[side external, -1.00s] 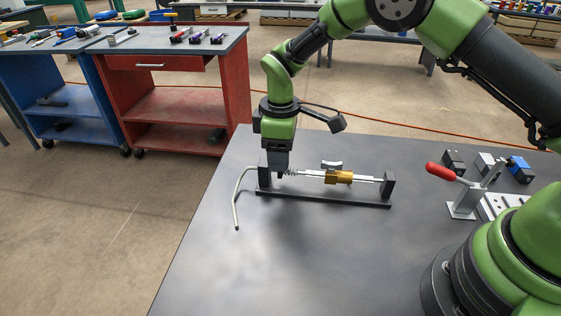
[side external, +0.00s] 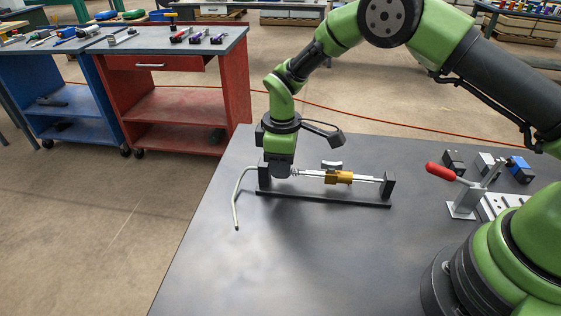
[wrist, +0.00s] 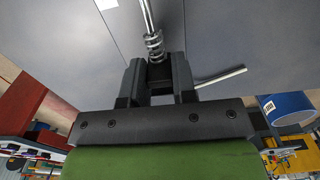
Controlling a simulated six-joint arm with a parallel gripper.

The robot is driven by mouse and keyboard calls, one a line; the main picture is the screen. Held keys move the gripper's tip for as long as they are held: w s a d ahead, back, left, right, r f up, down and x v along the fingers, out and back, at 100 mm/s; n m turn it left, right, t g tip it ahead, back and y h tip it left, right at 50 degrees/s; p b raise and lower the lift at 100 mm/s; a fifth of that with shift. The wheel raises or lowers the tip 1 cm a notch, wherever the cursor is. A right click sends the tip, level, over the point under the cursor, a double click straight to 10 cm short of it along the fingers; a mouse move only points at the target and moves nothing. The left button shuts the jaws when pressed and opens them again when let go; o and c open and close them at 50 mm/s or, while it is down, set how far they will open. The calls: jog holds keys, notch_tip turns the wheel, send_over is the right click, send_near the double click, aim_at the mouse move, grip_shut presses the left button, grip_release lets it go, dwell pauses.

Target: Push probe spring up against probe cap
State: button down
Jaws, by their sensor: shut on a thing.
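The probe spring (side external: 294,172) is a small silver coil around the left part of a thin silver rod, just right of my gripper (side external: 282,176). In the wrist view, the coil (wrist: 154,46) runs down to my gripper's dark fingertips (wrist: 157,74), which appear shut on its near end. A dark block shows between the fingers. The rod lies level through a brass body (side external: 338,177) on a black stand (side external: 325,199) with two upright posts. My gripper is down beside the left post (side external: 264,176). I cannot make out the probe cap; my gripper hides the rod's left end.
A red-handled clamp (side external: 440,172) and small blocks (side external: 487,163) stand at the right. The table front is clear.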

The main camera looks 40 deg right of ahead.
jog(key=shift+s+d, duration=1.9)
jog(key=c, duration=0.9)
grip_release()
notch_tip(320, 180, up, 10)
